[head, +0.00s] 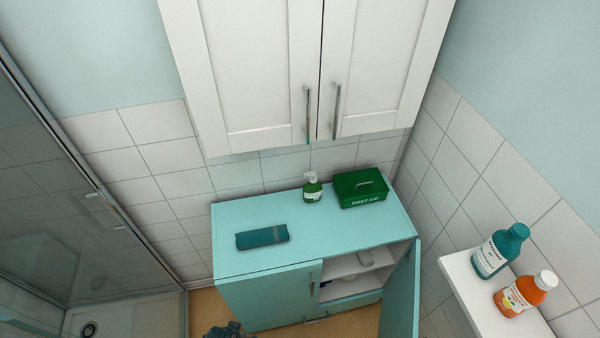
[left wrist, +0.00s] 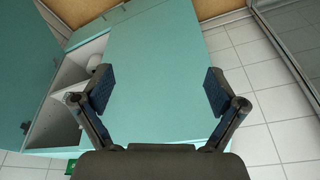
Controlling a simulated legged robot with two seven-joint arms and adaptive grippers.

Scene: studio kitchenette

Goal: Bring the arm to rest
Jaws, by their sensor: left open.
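My left gripper (left wrist: 158,92) is open and empty in the left wrist view, its two blue-padded fingers spread apart in front of a closed teal cabinet door. In the head view a dark gripper part (head: 224,330) shows at the bottom edge, in front of the teal cabinet (head: 262,298); its fingers cannot be made out there. My right gripper is in neither view.
The cabinet's right door (head: 402,290) stands open, showing a shelf with white items. On top are a teal folded cloth (head: 262,237), a green pump bottle (head: 312,190) and a first aid box (head: 361,188). Bottles stand on a white ledge (head: 470,286) at right. Glass shower at left.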

